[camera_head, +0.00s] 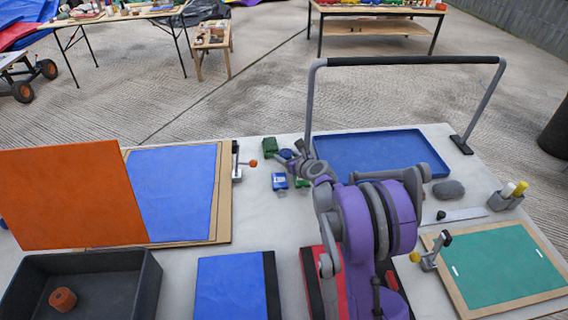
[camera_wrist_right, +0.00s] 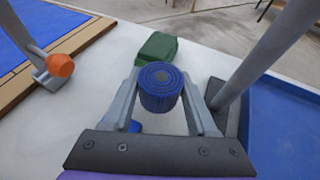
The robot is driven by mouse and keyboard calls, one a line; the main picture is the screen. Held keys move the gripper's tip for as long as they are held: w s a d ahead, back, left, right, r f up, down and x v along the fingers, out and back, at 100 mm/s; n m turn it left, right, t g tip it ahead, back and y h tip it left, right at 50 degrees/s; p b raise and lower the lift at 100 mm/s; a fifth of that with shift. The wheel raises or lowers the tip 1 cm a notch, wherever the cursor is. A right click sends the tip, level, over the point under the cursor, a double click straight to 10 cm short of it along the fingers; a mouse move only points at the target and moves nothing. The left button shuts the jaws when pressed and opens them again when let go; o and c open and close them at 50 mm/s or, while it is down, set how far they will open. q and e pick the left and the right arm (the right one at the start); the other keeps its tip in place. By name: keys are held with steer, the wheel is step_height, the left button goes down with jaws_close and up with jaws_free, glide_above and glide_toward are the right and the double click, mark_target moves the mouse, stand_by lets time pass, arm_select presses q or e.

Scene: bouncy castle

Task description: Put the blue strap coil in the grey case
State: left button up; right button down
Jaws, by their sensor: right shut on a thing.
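The blue strap coil (camera_wrist_right: 160,90) is a round, spiral-wound roll between the two fingers of my right gripper (camera_wrist_right: 160,102), which is shut on it. In the head view the blue strap coil (camera_head: 286,153) shows small and partly covered beside my right gripper (camera_head: 298,160), above the far middle of the table. The grey case (camera_head: 148,285) is a dark open box at the near left, cut off by the frame's edge. An orange-brown coil (camera_head: 62,299) lies in it. The case is well to the left of my right gripper and nearer. My left gripper is not in view.
A grey bar frame (camera_head: 312,95) arches over the table beside my right gripper. A green block (camera_head: 270,147) and a blue block (camera_head: 279,181) are close by. A blue tray (camera_head: 380,150) lies right. An orange panel (camera_head: 72,195) stands behind the case.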

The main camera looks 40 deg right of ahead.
steer(key=shift+f, duration=1.6)
steer(key=shift+f+b, duration=0.2)
steer(key=shift+b, duration=0.2)
steer(key=shift+c, duration=1)
jaws_free()
steer(key=shift+r, duration=0.1)
steer(key=shift+r, duration=0.1)
